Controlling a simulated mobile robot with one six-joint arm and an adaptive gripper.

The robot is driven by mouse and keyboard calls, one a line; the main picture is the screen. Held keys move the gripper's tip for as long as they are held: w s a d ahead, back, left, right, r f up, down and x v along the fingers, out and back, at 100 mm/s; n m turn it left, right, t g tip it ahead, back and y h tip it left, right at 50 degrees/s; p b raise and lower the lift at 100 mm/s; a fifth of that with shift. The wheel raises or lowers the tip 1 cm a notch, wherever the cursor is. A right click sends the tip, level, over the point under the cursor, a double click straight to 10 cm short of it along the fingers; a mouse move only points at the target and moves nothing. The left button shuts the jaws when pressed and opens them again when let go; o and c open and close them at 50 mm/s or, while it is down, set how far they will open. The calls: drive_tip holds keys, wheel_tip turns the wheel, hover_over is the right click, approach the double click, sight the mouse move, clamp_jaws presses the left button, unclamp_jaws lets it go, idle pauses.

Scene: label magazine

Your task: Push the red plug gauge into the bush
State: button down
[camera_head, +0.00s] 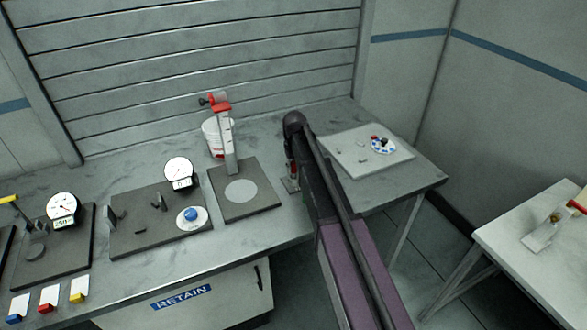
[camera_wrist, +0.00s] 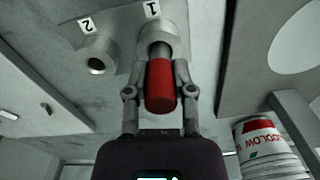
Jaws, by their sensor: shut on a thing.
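The red plug gauge (camera_wrist: 160,88) is between the fingers of my gripper (camera_wrist: 160,74) in the wrist view, which are shut on its red handle. Its grey metal end points at the bush marked 1 (camera_wrist: 143,45) and overlaps the bush's mouth. I cannot tell how deep the metal end sits. A second bush, marked 2 (camera_wrist: 97,57), stands to the left with its hole empty. In the head view my arm hides most of the gripper, and only a little red shows beside it, above a small metal base (camera_head: 290,186).
A dark plate with a stand (camera_head: 262,205) is left of my arm, with a red and white tub (camera_head: 211,145) behind it; the tub also shows in the wrist view (camera_wrist: 262,138). A white board (camera_head: 340,143) with small parts lies to the right. Dial gauges (camera_head: 179,172) stand further left.

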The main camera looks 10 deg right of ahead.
sight(294, 162)
drive_tip(key=shift+f+b, duration=1.1)
drive_tip(key=shift+f, duration=0.05)
drive_tip(key=shift+c, duration=2)
unclamp_jaws()
drive_tip(key=shift+r, duration=0.15)
wheel_tip(294, 162, up, 10)
drive_tip(key=p, duration=1)
drive_tip(key=shift+w+d+f, duration=0.15)
drive_tip(key=shift+d+f, duration=0.15)
drive_tip(key=shift+f, duration=0.05)
drive_tip(key=w+d+f+b, duration=0.2)
drive_tip(key=d, duration=0.4)
drive_tip(key=shift+d, duration=0.35)
